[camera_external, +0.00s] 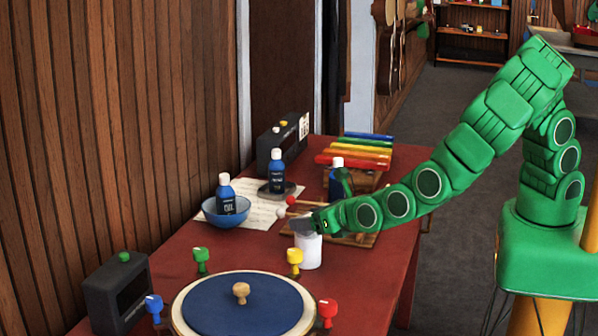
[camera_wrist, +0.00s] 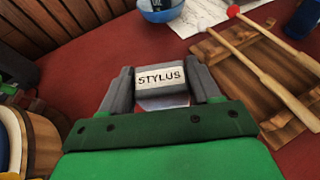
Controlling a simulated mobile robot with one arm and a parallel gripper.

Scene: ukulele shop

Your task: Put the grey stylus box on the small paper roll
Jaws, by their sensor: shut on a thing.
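My gripper (camera_external: 314,221) is shut on the grey stylus box (camera_external: 300,226) at the end of the green arm. In the wrist view the stylus box (camera_wrist: 160,78), with a white STYLUS label, sits between the two grey fingers of my gripper (camera_wrist: 160,85). The small white paper roll (camera_external: 308,252) stands upright on the red table, right under the box. A bit of the roll (camera_wrist: 163,103) shows below the box in the wrist view. I cannot tell whether the box touches the top of the roll.
A round drum (camera_external: 195,322) with coloured pegs stands in front on the red table (camera_external: 180,250). A blue bowl (camera_external: 212,217) with a bottle is behind left. A wooden board with mallets (camera_wrist: 258,75) lies to the right. A xylophone (camera_external: 352,158) is at the back.

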